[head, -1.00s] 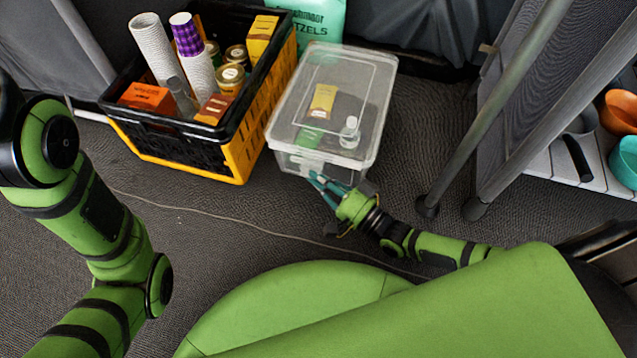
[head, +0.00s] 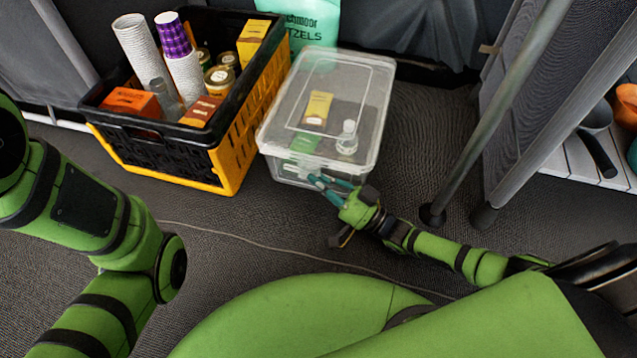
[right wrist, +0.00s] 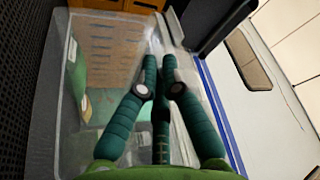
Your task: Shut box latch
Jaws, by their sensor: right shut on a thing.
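The clear plastic box (head: 378,100) stands on the floor in the head view, with its lid on top. Small packets and a little bottle show through it. My right gripper (head: 320,182) is at the box's front side, its teal fingers against the wall below the lid rim, where the latch is. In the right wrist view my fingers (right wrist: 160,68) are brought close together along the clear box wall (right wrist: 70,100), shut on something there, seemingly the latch. The latch itself is hard to make out, and whether it is fastened cannot be told. My left gripper is out of the picture.
A black and yellow crate (head: 222,165) with cups, jars and cartons stands close to the left of the box. A green pretzel bag (head: 312,22) is behind it. Metal poles (head: 470,140) rise on the right. A thin cable (head: 270,246) crosses the floor in front.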

